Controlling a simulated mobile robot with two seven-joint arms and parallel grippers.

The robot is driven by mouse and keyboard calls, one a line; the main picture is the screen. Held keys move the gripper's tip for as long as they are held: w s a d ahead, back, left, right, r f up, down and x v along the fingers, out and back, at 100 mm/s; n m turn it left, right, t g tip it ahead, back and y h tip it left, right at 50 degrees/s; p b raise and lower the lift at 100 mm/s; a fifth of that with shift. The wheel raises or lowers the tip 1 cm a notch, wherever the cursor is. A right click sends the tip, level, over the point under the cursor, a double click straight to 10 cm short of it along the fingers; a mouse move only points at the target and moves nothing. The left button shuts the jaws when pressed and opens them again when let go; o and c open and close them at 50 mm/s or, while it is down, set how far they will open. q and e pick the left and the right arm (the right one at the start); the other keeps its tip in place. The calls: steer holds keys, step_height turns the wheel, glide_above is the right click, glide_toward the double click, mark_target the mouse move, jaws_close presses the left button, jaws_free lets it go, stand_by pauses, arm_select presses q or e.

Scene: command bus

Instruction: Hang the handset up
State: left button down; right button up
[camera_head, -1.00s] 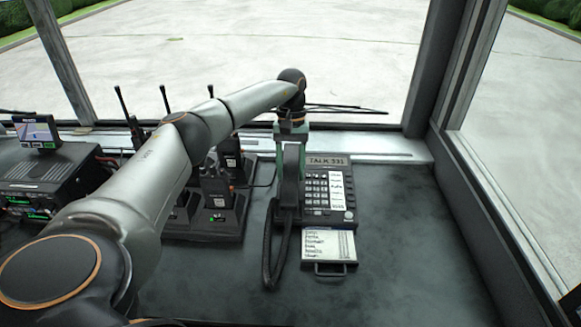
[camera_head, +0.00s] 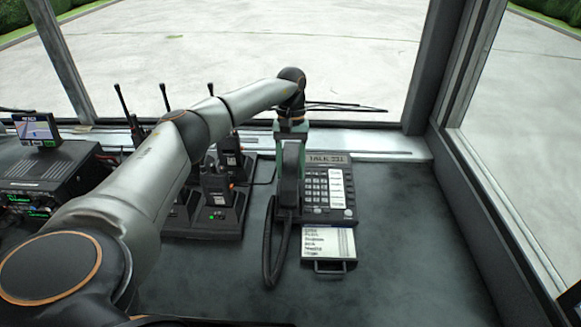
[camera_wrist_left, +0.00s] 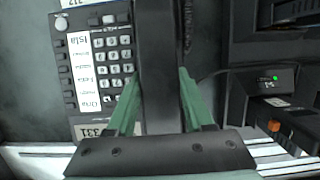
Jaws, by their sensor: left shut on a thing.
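The dark handset (camera_head: 291,172) is upright in line with the left side of the desk phone (camera_head: 328,192). My left gripper (camera_head: 291,140) is above the phone with its green fingers on either side of the handset. In the left wrist view the handset (camera_wrist_left: 158,60) runs between the two green fingers (camera_wrist_left: 160,100), and the phone keypad (camera_wrist_left: 112,60) lies to its left. The gripper is shut on the handset. The cradle under the handset is hidden, so I cannot tell whether the handset touches it. My right gripper is not in view.
A coiled cord (camera_head: 268,245) hangs in a loop at the phone's left. A note tray (camera_head: 329,245) sticks out in front of the phone. Handheld radios in a charger (camera_head: 215,215) stand close on the left. The desk on the right (camera_head: 410,235) is clear.

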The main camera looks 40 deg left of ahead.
arm_select(q)
steer(key=shift+c, duration=1)
jaws_free()
